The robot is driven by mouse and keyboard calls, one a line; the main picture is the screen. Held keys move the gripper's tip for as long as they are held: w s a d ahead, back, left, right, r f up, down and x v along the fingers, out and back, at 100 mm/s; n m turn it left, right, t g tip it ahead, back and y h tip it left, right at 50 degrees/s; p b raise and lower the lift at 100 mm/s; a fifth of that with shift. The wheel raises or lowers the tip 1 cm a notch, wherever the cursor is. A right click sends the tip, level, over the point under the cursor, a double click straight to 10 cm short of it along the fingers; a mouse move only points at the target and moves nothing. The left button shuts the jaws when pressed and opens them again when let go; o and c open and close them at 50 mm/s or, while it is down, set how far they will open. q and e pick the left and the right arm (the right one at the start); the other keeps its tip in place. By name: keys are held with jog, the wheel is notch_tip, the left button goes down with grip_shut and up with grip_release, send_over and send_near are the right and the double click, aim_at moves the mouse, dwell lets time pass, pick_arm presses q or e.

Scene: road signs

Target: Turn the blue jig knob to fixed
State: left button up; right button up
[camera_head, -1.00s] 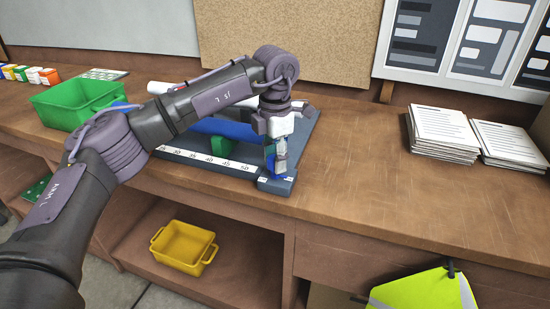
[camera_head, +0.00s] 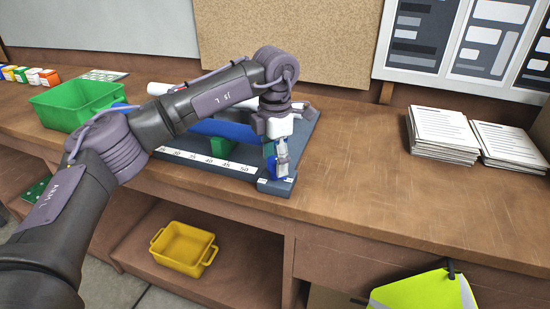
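The blue jig knob (camera_head: 272,167) sits at the front right corner of the dark grey jig (camera_head: 302,138), on a small grey block (camera_head: 276,186) with white labels. My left gripper (camera_head: 279,170) points down right at the knob, and its fingers cover part of it. The fingers look close around the knob, but I cannot tell how firmly they press on it. The label text is too small to read. My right gripper is not in view.
A white scale strip (camera_head: 205,160) runs along the jig's front edge, with a green block (camera_head: 221,147) behind it. A green bin (camera_head: 78,103) stands left. Paper stacks (camera_head: 443,135) lie right. The bench (camera_head: 370,190) between is clear. A yellow bin (camera_head: 183,249) sits below.

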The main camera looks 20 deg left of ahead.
aim_at(275, 159)
pick_arm(q)
notch_tip(275, 159, up, 12)
dwell(0.6)
dwell(0.4)
